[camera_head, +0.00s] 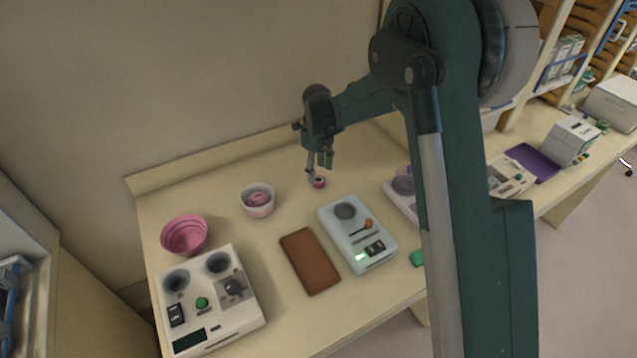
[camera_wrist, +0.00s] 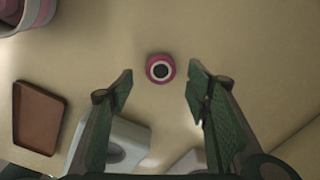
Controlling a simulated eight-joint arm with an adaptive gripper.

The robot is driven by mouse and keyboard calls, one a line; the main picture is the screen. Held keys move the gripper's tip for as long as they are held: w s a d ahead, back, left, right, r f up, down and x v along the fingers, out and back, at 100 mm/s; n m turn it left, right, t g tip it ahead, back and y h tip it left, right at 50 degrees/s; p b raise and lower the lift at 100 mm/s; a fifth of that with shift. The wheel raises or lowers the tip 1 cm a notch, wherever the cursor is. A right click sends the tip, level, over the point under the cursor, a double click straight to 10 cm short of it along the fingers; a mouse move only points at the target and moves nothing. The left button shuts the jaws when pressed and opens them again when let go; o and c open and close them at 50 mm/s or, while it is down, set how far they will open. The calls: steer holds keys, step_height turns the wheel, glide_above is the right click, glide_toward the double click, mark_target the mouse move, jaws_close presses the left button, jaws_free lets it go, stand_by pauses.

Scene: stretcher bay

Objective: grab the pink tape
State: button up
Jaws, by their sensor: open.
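The pink tape (camera_head: 319,183) is a small roll on the table towards the back, with a white ring and dark centre seen from above in the wrist view (camera_wrist: 160,68). My gripper (camera_head: 320,166) is above the tape in the head view. In the wrist view my gripper (camera_wrist: 159,84) has its two green fingers spread wide, with the tape a little beyond the line between the tips. The fingers are empty and do not appear to touch the tape.
A white-and-pink bowl (camera_head: 257,200) stands left of the tape, with a pink bowl (camera_head: 185,235) farther left. A grey device (camera_head: 378,262) and brown tray (camera_head: 309,261) lie nearer the front. A white machine (camera_head: 240,313) sits front left. The tabletop around the tape is clear.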

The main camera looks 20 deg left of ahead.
mark_target(318, 180)
steer(key=shift+w+f, duration=0.1)
steer(key=shift+f, duration=2.1)
steer(key=c, duration=0.9)
